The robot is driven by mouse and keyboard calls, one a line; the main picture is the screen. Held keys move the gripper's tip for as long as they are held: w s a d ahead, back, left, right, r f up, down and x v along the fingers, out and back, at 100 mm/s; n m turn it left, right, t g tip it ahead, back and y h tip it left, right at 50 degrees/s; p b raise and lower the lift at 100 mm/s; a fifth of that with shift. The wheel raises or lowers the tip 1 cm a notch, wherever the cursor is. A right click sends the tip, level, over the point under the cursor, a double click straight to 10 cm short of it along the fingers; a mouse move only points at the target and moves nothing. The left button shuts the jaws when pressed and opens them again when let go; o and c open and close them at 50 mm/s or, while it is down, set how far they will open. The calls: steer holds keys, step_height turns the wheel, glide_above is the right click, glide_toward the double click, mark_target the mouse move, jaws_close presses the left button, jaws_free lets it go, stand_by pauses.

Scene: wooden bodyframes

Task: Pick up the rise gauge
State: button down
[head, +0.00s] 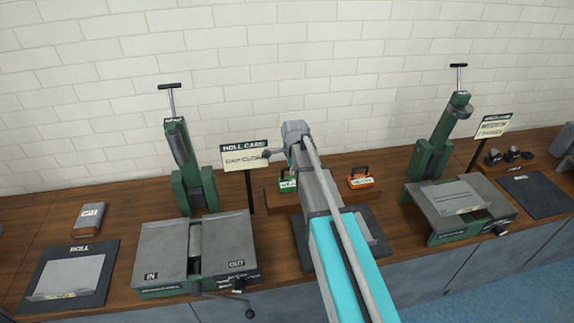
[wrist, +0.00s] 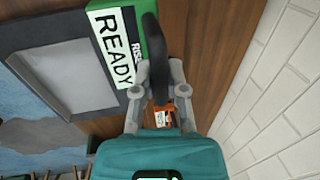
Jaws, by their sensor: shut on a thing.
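The rise gauge (wrist: 152,28) is a green block with a dark arched handle and a white label reading "READY" and part of "RISE". In the wrist view it is at the top centre. My gripper (wrist: 155,92) has its two grey fingers closed on the dark handle. In the head view the green gauge (head: 287,187) shows at the wooden riser, partly hidden by my arm, which also hides the fingers. I cannot tell whether it touches the riser.
An orange block with a handle (head: 361,179) sits right of my arm on the riser (head: 372,196); it also shows between my fingers in the wrist view (wrist: 163,118). A sign (head: 246,157) stands left. Green-framed machines flank both sides, and a brick wall is behind.

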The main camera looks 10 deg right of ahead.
steer(key=s+d+r+p, duration=0.3)
steer(key=s+r, duration=0.1)
steer(key=s, duration=0.4)
steer(key=shift+s, duration=0.2)
stand_by(0.3)
steer(key=shift+f+b, duration=0.85)
steer(key=shift+f, duration=0.05)
steer(key=shift+a, duration=0.1)
